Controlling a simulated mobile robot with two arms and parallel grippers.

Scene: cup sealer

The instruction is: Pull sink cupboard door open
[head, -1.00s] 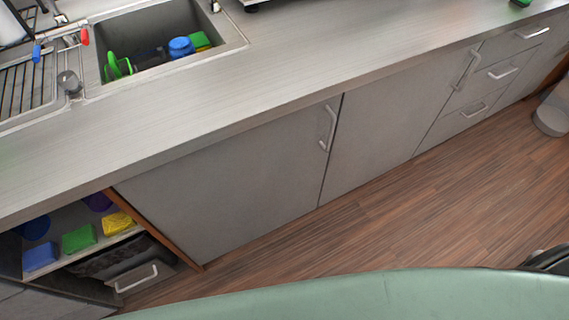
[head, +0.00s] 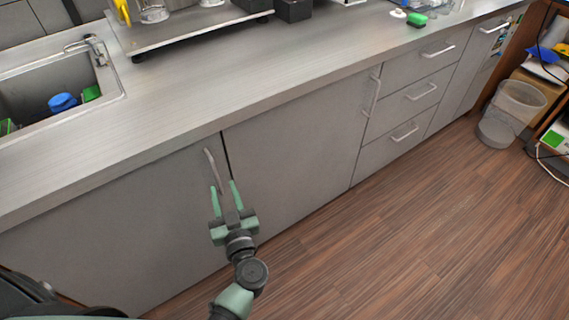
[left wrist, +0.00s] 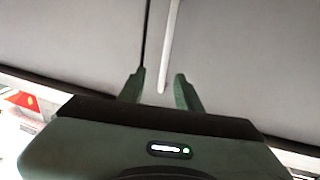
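The sink cupboard door (head: 120,225) is a flat grey panel under the counter, shut against the neighbouring panel. Its slim pale vertical handle (head: 212,168) is near its right edge, and also shows in the left wrist view (left wrist: 171,38). My left gripper (head: 223,187), with green fingers, is open at the lower part of the handle. In the left wrist view the handle's lower end lies between the two spread fingers (left wrist: 160,78), with no visible grip on it. My right gripper is not in view.
The sink (head: 50,95) is set into the counter (head: 200,95) above. A second cupboard door (head: 290,150) and drawers (head: 410,95) are to the right. The wooden floor (head: 400,240) in front is clear, with a bin (head: 508,112) at the far right.

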